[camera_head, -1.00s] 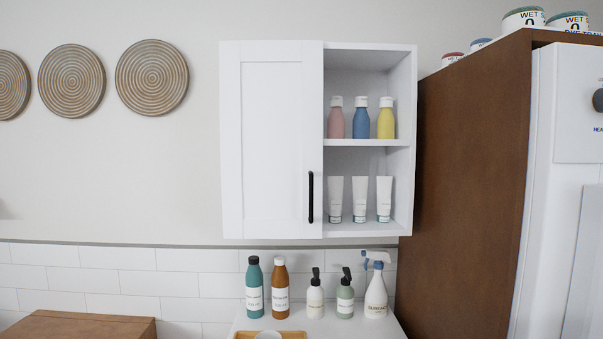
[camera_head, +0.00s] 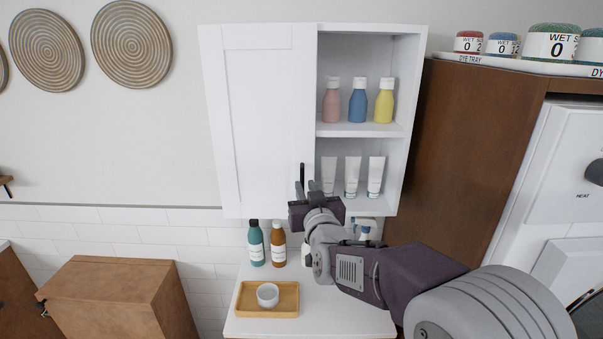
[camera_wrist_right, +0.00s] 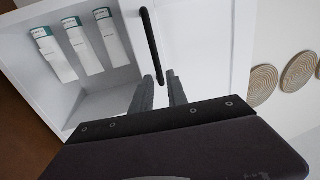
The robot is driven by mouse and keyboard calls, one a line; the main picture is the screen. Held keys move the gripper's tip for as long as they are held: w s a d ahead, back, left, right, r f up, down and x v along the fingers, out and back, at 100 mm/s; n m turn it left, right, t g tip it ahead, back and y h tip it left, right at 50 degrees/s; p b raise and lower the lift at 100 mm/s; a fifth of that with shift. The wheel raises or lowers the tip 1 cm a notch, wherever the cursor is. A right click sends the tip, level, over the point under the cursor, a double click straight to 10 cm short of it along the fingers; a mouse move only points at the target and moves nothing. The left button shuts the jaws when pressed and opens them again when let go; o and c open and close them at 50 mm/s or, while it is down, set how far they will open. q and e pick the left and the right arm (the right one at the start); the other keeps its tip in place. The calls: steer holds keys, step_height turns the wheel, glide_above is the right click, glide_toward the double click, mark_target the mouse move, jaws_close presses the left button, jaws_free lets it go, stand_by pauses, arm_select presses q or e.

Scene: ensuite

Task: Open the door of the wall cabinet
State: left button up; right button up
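The white wall cabinet (camera_head: 366,131) has a flat door (camera_head: 262,120) on its left side, and the door is closed. A black vertical bar handle (camera_head: 303,172) sits at the door's lower right edge. My right gripper (camera_head: 306,186) is in front of the handle's lower part and hides some of it. In the right wrist view, its two fingers (camera_wrist_right: 159,88) are apart. The handle (camera_wrist_right: 151,45) shows there with one end between the fingertips; I cannot tell whether they touch it. My left gripper is not in view.
The cabinet's open right side holds bottles (camera_head: 357,101) and tubes (camera_head: 352,176). Below, a counter (camera_head: 300,326) carries a wooden tray (camera_head: 253,308) with a cup (camera_head: 267,295) and several bottles. A tall brown panel (camera_head: 455,150) stands close at the right.

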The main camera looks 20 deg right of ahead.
mark_target(303, 180)
steer(key=w, duration=0.1)
steer(key=w+p, duration=0.1)
steer(key=w, duration=0.3)
steer(key=shift+w+d+p, duration=0.25)
steer(key=shift+d+p, duration=0.05)
steer(key=shift+p, duration=0.05)
steer(key=shift+s, duration=0.1)
jaws_close()
stand_by(0.9)
